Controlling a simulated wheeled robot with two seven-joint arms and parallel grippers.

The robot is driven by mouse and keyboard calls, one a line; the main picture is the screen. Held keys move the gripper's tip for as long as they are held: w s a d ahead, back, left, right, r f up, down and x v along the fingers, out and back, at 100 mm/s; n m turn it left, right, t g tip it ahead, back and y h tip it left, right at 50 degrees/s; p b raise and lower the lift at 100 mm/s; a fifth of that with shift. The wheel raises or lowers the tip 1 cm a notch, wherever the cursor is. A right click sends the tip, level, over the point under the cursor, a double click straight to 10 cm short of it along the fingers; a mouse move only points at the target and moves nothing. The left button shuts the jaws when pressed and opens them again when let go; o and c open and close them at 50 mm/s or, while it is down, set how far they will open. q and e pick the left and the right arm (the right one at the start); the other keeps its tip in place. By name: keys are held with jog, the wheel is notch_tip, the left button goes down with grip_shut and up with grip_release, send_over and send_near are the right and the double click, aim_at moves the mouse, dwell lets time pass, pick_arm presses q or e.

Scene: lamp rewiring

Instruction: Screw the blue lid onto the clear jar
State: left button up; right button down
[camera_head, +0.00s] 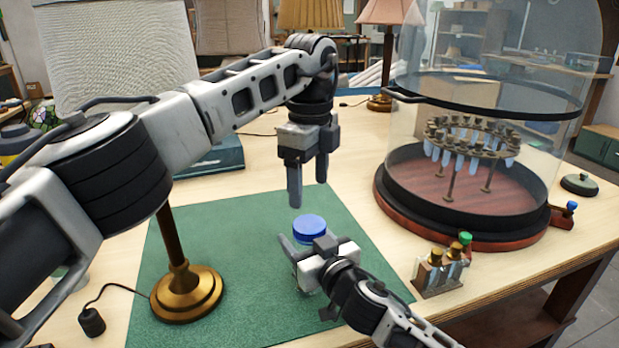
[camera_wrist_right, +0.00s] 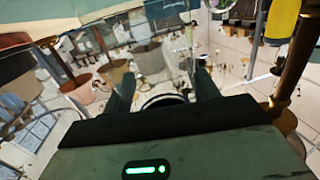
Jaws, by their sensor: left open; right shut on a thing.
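The blue lid (camera_head: 309,228) shows level above the green mat, at the jaws of my right gripper. The clear jar is mostly hidden behind that gripper, so I cannot tell whether the lid is seated on its rim. My right gripper (camera_head: 305,248) comes in from the lower right and is shut on what appears to be the jar, just below the lid. In the right wrist view a round rim (camera_wrist_right: 165,100) shows between its two dark fingers. My left gripper (camera_head: 308,192) is open, empty and pointing down, above the lid and apart from it.
A brass lamp stand (camera_head: 187,290) stands on the green mat (camera_head: 250,300) at left. A glass dome on a round wooden base (camera_head: 470,237) stands at right. A small rack of capped vials (camera_head: 440,272) sits near the front edge. The mat behind the lid is clear.

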aim_at(309, 223)
dwell(0.4)
pick_arm(q)
jog(key=shift+f, duration=4)
jog(key=c, duration=1)
jog(key=m, duration=1.6)
jog(key=o, duration=1.1)
jog(key=shift+c, duration=0.2)
